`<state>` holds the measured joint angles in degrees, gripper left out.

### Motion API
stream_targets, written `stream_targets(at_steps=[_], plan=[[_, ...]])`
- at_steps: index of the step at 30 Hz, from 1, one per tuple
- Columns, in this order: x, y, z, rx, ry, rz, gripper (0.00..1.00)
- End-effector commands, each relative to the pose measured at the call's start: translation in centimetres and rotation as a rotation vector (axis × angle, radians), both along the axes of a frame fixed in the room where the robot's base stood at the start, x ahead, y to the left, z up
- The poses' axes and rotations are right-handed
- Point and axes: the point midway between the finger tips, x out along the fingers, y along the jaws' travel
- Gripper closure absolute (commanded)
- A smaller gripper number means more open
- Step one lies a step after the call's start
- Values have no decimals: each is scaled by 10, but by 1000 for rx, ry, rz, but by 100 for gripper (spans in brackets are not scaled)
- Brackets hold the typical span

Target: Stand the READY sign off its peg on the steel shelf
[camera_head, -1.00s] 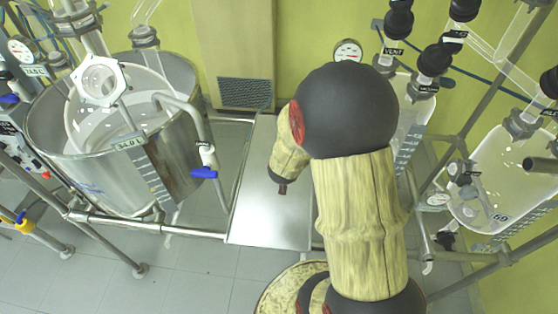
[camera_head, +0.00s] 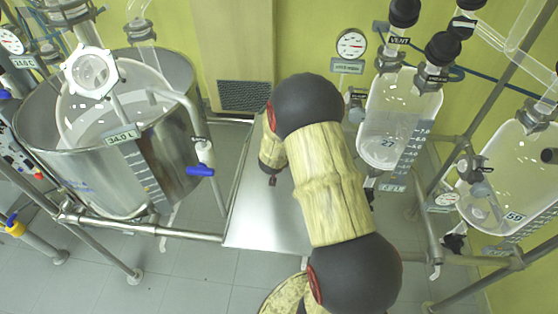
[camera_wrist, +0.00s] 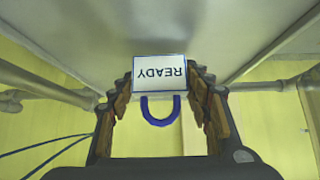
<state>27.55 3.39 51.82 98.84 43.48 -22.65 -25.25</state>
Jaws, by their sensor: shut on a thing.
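The READY sign (camera_wrist: 160,72) is a white plate with a blue border and a blue loop; its word reads upside down in the wrist view. My gripper (camera_wrist: 165,78) has its fingers closed on the sign's two sides, with the loop between them. The steel shelf (camera_wrist: 235,35) fills the upper part of that view, beyond the sign; I cannot tell whether they touch. In the head view the steel shelf (camera_head: 260,225) is a bare metal plate in the middle, and my gripper (camera_head: 272,181) is a small dark tip over it. The sign cannot be made out there.
A steel vessel (camera_head: 95,175) with a blue-handled valve (camera_head: 201,170) stands left of the shelf. A glass reactor (camera_head: 385,150) stands right of it, another (camera_head: 500,185) farther right. A round gauge (camera_head: 351,44) is on the back wall. Pipe rails (camera_head: 150,228) run low at left.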

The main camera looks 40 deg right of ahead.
Motion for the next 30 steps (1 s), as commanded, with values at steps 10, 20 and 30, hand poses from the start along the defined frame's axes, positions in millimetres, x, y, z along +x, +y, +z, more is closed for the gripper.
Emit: stream_targets(at_steps=[10,20,30], plan=[[1,0,-7,-1,-3,0,76],[0,0,-10,-2,-2,-1,39],[0,0,-10,-2,-2,-1,33]])
